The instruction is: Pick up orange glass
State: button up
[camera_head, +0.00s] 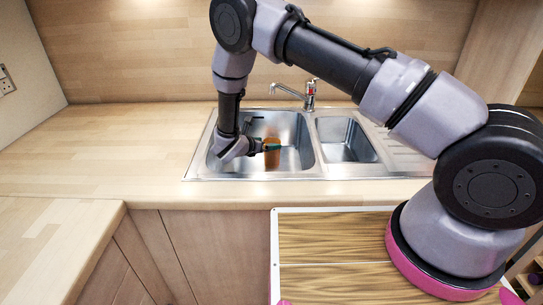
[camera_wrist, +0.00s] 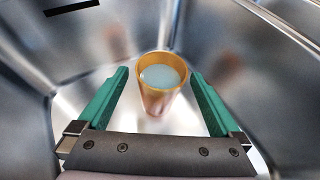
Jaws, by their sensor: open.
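The orange glass (camera_wrist: 160,103) stands in the large left basin of the steel sink (camera_head: 302,146), with its open rim facing the wrist camera. In the head view the glass (camera_head: 272,158) shows as a small orange patch, partly hidden by my gripper. My gripper (camera_wrist: 160,80) is open, and its two green fingers lie to the left and right of the glass in the wrist view. The glass appears between the fingers, with gaps on both sides. In the head view my gripper (camera_head: 272,147) is low inside the basin, pointing right.
The basin's steel walls (camera_wrist: 90,40) surround the glass and my gripper. A tap (camera_head: 309,96) stands behind the sink, and a smaller basin (camera_head: 345,140) is at its right. The wooden worktop (camera_head: 110,150) to the left is clear.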

aim_at(276, 142)
jog(key=x, duration=0.7)
jog(key=shift+s+d, duration=0.1)
grip_shut()
